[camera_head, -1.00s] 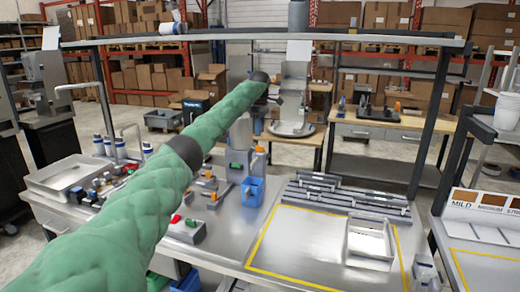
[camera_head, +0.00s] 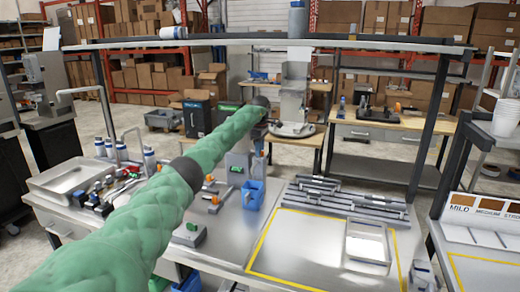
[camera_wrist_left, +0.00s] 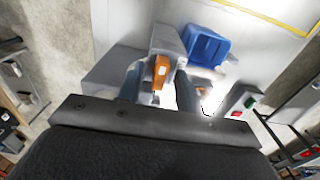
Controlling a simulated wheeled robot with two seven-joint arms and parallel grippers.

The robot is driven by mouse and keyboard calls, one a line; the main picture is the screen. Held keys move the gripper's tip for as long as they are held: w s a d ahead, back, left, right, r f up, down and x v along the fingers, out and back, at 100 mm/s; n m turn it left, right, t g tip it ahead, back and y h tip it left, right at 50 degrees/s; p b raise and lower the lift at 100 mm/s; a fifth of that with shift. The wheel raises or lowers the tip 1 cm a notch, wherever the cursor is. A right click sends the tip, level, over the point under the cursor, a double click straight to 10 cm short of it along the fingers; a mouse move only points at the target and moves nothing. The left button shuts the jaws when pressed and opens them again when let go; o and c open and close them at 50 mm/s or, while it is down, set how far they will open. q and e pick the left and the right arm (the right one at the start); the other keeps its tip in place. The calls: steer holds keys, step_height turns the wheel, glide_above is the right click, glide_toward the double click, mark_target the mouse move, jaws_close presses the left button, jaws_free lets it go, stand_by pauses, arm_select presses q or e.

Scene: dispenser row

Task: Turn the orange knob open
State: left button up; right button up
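The orange knob (camera_wrist_left: 160,71) shows in the left wrist view, on the front of a grey dispenser block (camera_wrist_left: 167,40). My left gripper (camera_wrist_left: 158,88) is open, with one dark finger on each side of the knob. I cannot tell whether either finger touches it. A blue container (camera_wrist_left: 205,46) is beside the block. In the head view, my green-sleeved left arm reaches the grey dispenser (camera_head: 239,163) from above, with the blue container (camera_head: 253,194) in front of it. The left fingers are small and unclear there. My right gripper is not in view.
Other small fixtures with green and red parts (camera_head: 190,232) stand on the steel bench left of the dispenser. A metal tray (camera_head: 70,179) is at the far left. A yellow-outlined area (camera_head: 310,250) holds a small tray (camera_head: 368,245) on the right.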

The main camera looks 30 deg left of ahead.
arm_select(q)
jaws_close()
